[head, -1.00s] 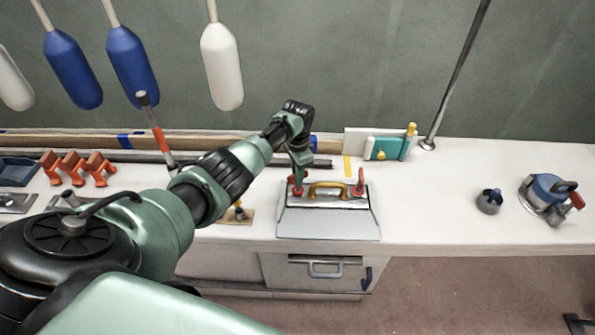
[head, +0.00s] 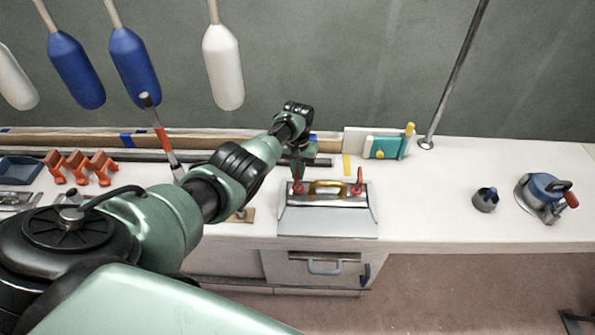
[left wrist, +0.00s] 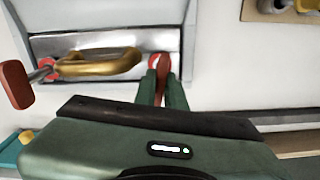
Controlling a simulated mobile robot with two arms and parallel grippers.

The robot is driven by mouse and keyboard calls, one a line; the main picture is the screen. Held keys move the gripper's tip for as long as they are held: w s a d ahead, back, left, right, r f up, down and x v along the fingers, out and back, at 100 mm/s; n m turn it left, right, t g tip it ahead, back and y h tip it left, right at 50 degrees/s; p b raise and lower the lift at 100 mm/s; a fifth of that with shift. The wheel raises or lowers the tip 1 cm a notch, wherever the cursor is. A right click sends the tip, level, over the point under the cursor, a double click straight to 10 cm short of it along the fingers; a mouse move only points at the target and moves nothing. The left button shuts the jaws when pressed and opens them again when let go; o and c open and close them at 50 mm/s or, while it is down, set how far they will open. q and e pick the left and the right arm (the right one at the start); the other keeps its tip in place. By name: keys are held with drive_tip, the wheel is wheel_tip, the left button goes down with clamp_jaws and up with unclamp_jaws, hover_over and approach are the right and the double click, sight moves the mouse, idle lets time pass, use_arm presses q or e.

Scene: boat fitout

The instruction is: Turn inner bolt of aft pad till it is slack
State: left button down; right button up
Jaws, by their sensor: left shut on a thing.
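A grey metal plate (head: 328,222) with a gold handle (head: 326,188) lies at the counter's front edge. A red lever (head: 359,182) stands upright at its right end. My left gripper (head: 299,174) points down at the left end. In the left wrist view my left gripper (left wrist: 163,82) is shut on a red lever (left wrist: 160,64), beside the gold handle (left wrist: 100,62). The other red lever (left wrist: 15,84) shows at that view's left edge. A small tan pad (head: 246,214) is partly hidden behind my arm. No bolt labelled inner or aft can be told. My right gripper is not in view.
Orange brackets (head: 78,166) and a blue tray (head: 20,168) are at the left. A teal block (head: 384,147) stands behind the plate. A grey cup (head: 485,199) and a blue tool (head: 545,194) are at the right. The counter between them and the plate is clear.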

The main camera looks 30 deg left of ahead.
use_arm(q)
drive_tip(key=shift+s+d+f+n, duration=0.3)
drive_tip(key=shift+s+f+n, duration=0.15)
drive_tip(key=shift+n, duration=0.25)
drive_tip(key=c, duration=1.6)
unclamp_jaws()
drive_tip(key=shift+o, duration=0.6)
drive_tip(key=shift+w+d, duration=0.1)
drive_tip(key=shift+w, duration=0.05)
drive_tip(key=shift+a, duration=0.25)
drive_tip(key=r, duration=0.1)
drive_tip(key=r+p, duration=0.2)
drive_tip(key=r, duration=0.1)
drive_tip(key=shift+w+a, duration=0.25)
drive_tip(key=shift+w, duration=0.05)
drive_tip(key=r, duration=0.4)
drive_tip(key=shift+d+r+p, duration=0.35)
drive_tip(key=shift+d, duration=0.05)
